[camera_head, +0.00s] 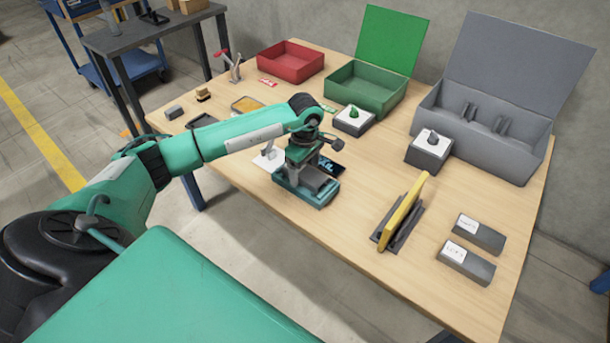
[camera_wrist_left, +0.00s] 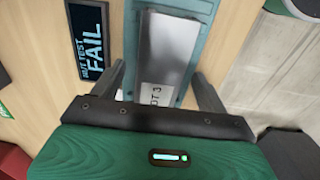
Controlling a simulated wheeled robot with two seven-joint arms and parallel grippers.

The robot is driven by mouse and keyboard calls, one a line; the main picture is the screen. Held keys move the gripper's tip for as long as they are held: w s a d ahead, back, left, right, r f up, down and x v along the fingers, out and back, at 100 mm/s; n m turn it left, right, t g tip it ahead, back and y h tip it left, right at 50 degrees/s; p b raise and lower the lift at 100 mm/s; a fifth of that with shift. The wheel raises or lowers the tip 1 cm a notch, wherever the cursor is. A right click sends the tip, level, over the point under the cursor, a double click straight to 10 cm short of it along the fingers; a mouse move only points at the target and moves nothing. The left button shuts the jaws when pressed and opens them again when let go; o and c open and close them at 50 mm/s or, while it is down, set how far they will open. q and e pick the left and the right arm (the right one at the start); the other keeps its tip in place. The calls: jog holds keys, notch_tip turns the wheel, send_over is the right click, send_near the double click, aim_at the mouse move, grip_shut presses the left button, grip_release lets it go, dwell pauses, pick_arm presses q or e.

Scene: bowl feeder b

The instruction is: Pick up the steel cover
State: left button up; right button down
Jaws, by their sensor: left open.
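A grey metal piece, which looks like the steel cover (camera_head: 316,176), sits in a teal fixture (camera_head: 318,202) at the front of the table. In the left wrist view the steel cover (camera_wrist_left: 175,50) is a smooth grey plate lying between the teal fixture's side walls (camera_wrist_left: 134,35). A white label ending in "OT 3" shows at its near end. My left gripper (camera_head: 303,165) is right above the fixture. In the left wrist view its open fingers (camera_wrist_left: 158,72) stand on either side of the fixture, with nothing visibly gripped. Contact cannot be told. My right gripper is not in view.
A dark screen (camera_wrist_left: 90,45) reading "FAIL" lies beside the fixture. Red (camera_head: 290,62), green (camera_head: 366,88) and grey bins (camera_head: 485,140) stand at the back. A yellow plate stands in a rack (camera_head: 403,215) to the right, near labelled grey blocks (camera_head: 466,262).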

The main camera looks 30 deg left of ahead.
pick_arm(q)
jog(key=shift+f, duration=0.15)
jog(key=shift+c, duration=0.5)
jog(key=c, duration=1.1)
jog(key=shift+c, duration=1)
